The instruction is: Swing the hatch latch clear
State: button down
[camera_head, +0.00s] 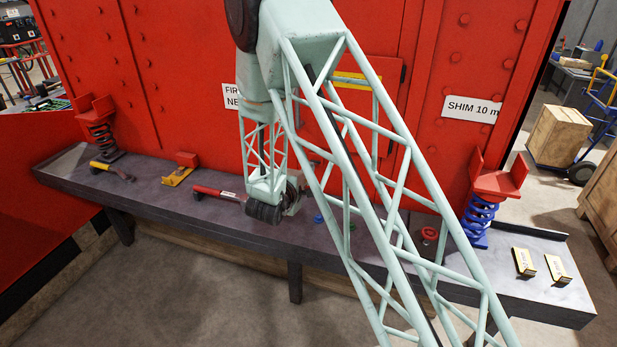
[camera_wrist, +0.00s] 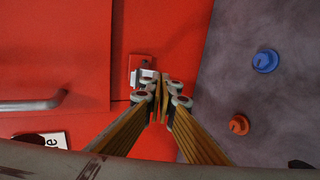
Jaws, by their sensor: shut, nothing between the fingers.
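The hatch (camera_wrist: 60,55) is a flat red panel with a grey bar handle (camera_wrist: 30,105), at the left of the wrist view. In the head view the hatch (camera_head: 388,72) is partly hidden behind my arm. A small grey metal latch (camera_wrist: 137,77) with a red block sits just beyond the hatch's edge. My gripper (camera_wrist: 159,84) is shut and empty, its fingertips right beside the latch, partly covering it. I cannot tell whether they touch. In the head view my gripper is mostly hidden behind my wrist.
A dark bench (camera_head: 170,190) runs along the red wall below. It carries a red-handled tool (camera_head: 220,194), a yellow-handled tool (camera_head: 112,170), spring stands at both ends, and yellow shims (camera_head: 524,261). Blue (camera_wrist: 265,61) and orange-red (camera_wrist: 239,124) knobs show on the bench.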

jog(key=shift+f, duration=0.25)
jog(key=shift+w+d+f, duration=0.1)
jog(key=shift+w+f, duration=0.1)
jog(key=shift+f, duration=0.65)
jog(key=shift+w+d+f, duration=0.1)
jog(key=shift+w+f, duration=0.05)
jog(key=shift+f, duration=0.65)
jog(key=shift+r, duration=0.15)
jog(key=shift+r+p, duration=0.6)
jog(key=shift+s, duration=0.1)
jog(key=p+v, duration=0.1)
jog(key=v, duration=1.3)
jog(key=shift+f+p, duration=0.2)
jog(key=shift+p, duration=0.2)
